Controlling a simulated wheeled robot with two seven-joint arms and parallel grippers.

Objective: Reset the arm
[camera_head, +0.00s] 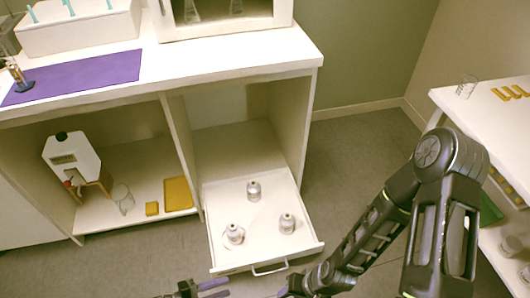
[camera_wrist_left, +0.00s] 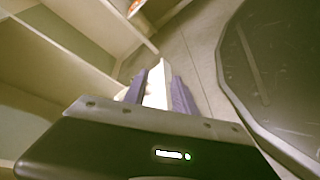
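My left gripper (camera_head: 218,288) shows at the bottom edge of the head view, its two dark purple fingers pointing right with a gap between them. It is in front of the pulled-out drawer. In the left wrist view the fingers of the left gripper (camera_wrist_left: 160,92) stand apart; a pale strip shows between them and does not look gripped. My right arm (camera_head: 400,200) comes in from the right, bent at the elbow, its forearm running down-left to the bottom edge. The right gripper is not visible.
The open white drawer (camera_head: 262,258) holds three small bottles: one at the back (camera_head: 254,190), one at left (camera_head: 234,234), one at right (camera_head: 287,223). A cabinet (camera_head: 170,150) stands behind. A side table (camera_head: 480,120) is at right. Grey floor (camera_head: 345,140) lies between.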

